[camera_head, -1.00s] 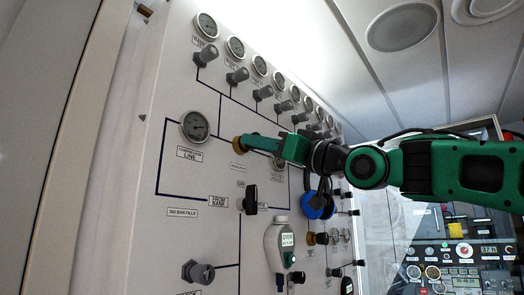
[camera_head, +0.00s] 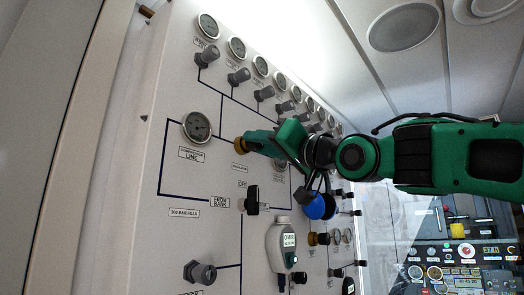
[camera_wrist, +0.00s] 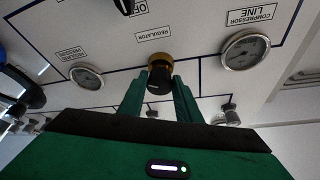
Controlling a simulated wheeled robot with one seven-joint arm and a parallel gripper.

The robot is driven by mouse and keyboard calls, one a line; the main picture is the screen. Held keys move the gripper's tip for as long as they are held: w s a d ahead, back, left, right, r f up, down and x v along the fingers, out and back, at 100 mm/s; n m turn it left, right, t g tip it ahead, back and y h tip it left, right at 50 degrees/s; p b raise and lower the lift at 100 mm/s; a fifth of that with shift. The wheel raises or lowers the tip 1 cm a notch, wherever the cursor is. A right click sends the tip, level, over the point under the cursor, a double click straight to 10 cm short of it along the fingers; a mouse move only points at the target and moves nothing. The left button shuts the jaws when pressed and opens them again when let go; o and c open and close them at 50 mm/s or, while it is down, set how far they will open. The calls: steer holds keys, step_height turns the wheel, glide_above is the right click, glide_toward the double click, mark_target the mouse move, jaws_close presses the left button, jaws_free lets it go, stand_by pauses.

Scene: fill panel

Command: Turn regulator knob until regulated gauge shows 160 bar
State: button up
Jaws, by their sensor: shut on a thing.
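The regulator knob, brass with a dark front, shows in the head view (camera_head: 240,145) and in the wrist view (camera_wrist: 159,72). My green gripper (camera_head: 252,143) is shut on it, with one finger on each side in the wrist view (camera_wrist: 158,96). The regulated pressure gauge (camera_wrist: 87,78) is at the left in the wrist view, its label upside down; its needle is too small to read. In the head view this gauge (camera_head: 279,165) is partly hidden behind my gripper. The compressor line gauge (camera_head: 197,127) is left of the knob; it also shows in the wrist view (camera_wrist: 245,49).
A row of small gauges (camera_head: 237,48) and grey knobs (camera_head: 239,77) runs along the top of the panel. Below the regulator are a black valve handle (camera_head: 252,199), a white handheld device (camera_head: 281,247) and a blue round part (camera_head: 318,206). Free room lies in front of the panel.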

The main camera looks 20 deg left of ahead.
steer(key=o, duration=1)
steer(key=shift+w+d+f, duration=0.1)
steer(key=shift+w+d, duration=0.15)
steer(key=shift+w, duration=0.1)
steer(key=shift+s+a, duration=0.1)
steer(key=shift+s, duration=0.05)
steer(key=shift+s, duration=0.1)
steer(key=v, duration=1)
steer(key=shift+s+d+f, duration=0.1)
steer(key=shift+d+f, duration=0.1)
steer(key=shift+d, duration=0.15)
stand_by(0.4)
